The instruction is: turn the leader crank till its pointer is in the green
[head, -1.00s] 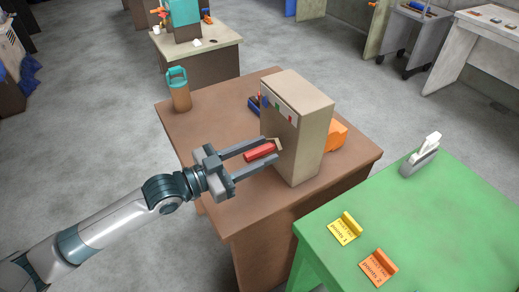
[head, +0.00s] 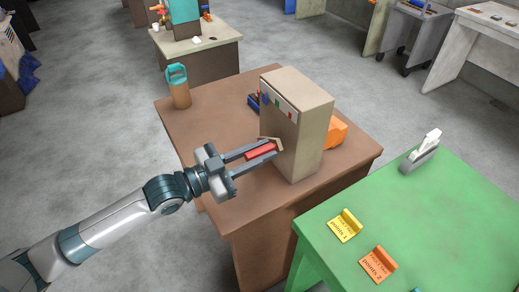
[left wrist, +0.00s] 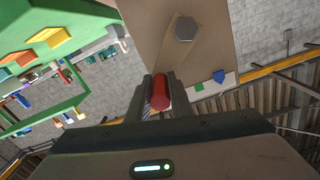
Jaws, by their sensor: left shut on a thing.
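A tall beige box (head: 308,135) stands on the brown table. Its front face bears a pale strip (head: 279,102) with coloured marks. In the left wrist view the crank's tan arm (left wrist: 170,55) has a grey hexagonal bolt (left wrist: 184,29), and a green mark (left wrist: 199,87) and a blue mark (left wrist: 219,77) show on the box. My left gripper (head: 268,150) is shut on the crank's red handle (head: 259,153), which lies between its two fingers, also in the left wrist view (left wrist: 160,93). I cannot tell which mark the pointer is at. My right gripper is out of view.
A green table (head: 445,235) with yellow and orange signs stands at the right. The brown table's left part is clear.

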